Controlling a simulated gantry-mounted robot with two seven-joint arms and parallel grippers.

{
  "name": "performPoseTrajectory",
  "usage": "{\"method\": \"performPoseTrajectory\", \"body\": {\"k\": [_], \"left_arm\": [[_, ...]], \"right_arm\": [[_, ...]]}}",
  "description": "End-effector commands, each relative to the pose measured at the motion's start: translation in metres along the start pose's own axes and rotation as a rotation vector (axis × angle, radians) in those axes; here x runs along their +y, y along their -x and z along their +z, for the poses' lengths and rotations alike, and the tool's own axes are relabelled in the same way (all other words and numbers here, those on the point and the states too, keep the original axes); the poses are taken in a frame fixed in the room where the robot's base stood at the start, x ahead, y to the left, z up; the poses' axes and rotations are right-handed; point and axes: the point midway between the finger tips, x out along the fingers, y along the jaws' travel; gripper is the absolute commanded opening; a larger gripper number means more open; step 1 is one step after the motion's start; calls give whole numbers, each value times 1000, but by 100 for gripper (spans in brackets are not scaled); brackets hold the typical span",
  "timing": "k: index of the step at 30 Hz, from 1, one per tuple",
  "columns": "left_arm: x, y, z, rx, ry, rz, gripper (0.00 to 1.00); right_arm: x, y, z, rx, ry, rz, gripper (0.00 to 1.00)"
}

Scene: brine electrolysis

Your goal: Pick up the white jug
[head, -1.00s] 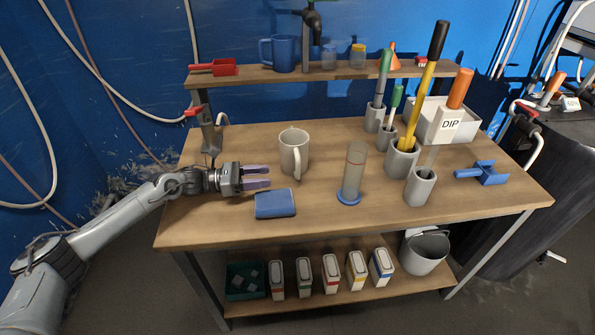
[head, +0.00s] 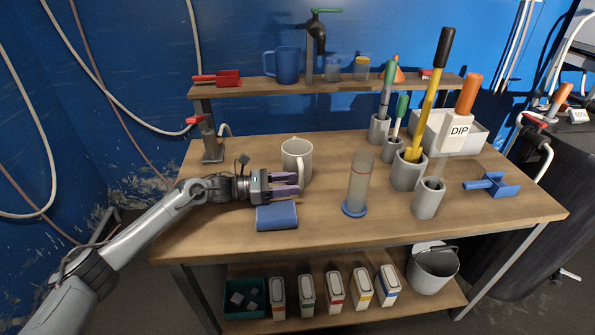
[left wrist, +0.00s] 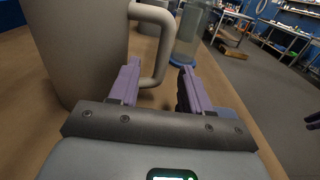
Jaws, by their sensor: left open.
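The white jug (head: 294,160) stands upright on the wooden bench, left of centre, with its handle (head: 305,172) toward the front right. My left gripper (head: 298,184) is open, with purple fingers, low in front of the jug at its handle side. In the left wrist view, the jug (left wrist: 80,45) fills the upper left. Its handle (left wrist: 168,45) shows beyond and between the spread fingertips of my left gripper (left wrist: 160,75). I cannot tell whether a finger touches the jug.
A blue box-like item (head: 277,217) lies just in front of the left gripper. A clear cylinder (head: 360,180) on a blue base stands to the right. Grey holders with tools (head: 408,170) stand farther right. A shelf (head: 345,83) runs along the back.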

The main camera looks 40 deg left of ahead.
Motion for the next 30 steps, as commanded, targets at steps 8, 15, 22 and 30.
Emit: {"method": "performPoseTrajectory", "body": {"k": [8, 15, 22, 30], "left_arm": [[0, -32, -3, -3, 0, 0, 48], [0, -36, -2, 0, -1, 0, 48], [0, -35, -2, 0, 0, 0, 23], [0, -35, -2, 0, 0, 0, 0]], "right_arm": [[0, -12, 4, -1, -1, 0, 43], [1, -12, 4, -2, 4, 4, 43], [2, -12, 5, -2, 9, 8, 43], [2, -12, 5, -2, 9, 7, 43]]}}
